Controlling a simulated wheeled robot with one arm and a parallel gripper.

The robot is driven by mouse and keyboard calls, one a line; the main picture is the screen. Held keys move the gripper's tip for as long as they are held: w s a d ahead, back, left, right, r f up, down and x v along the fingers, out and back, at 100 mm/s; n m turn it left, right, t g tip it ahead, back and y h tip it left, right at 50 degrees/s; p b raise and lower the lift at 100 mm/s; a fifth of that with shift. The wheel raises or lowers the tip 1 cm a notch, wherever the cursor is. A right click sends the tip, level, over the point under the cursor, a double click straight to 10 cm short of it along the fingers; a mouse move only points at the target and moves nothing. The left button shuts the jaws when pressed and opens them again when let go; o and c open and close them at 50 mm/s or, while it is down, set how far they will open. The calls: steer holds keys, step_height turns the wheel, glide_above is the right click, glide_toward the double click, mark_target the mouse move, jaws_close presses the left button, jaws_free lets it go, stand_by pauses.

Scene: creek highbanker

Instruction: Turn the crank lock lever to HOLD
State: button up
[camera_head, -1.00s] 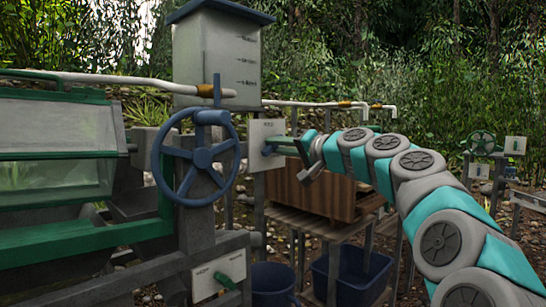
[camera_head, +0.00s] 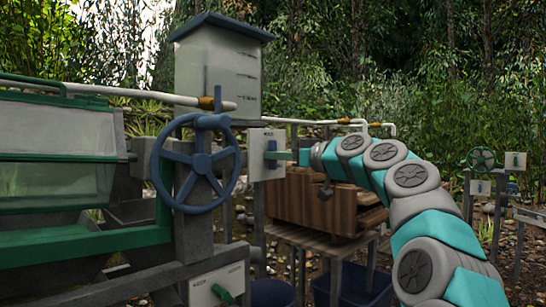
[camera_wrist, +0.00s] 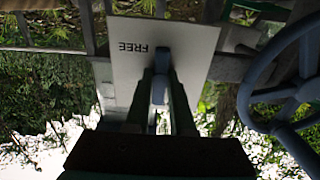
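The crank lock lever (camera_head: 271,155) is a blue bar on a pale plate (camera_head: 258,158) beside the blue handwheel. It looks upright in the head view. My gripper (camera_head: 283,156) reaches it from the right. In the wrist view the lever (camera_wrist: 159,92) lies between the two dark fingers (camera_wrist: 161,80), which appear closed against its sides. The plate (camera_wrist: 125,68) reads FREE, upside down in that view. The plate's upper lettering in the head view is too small to read surely. My fingers and palm hide part of the plate and lever.
The blue handwheel (camera_head: 195,163) stands close left of the plate; its rim (camera_wrist: 252,75) also shows in the wrist view. A wooden box (camera_head: 315,205) on a stand lies behind my arm. A lower plate with a green lever (camera_head: 222,293) is at front left.

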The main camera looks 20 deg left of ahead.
steer(key=o, duration=0.5)
steer(key=v, duration=0.7)
stand_by(0.5)
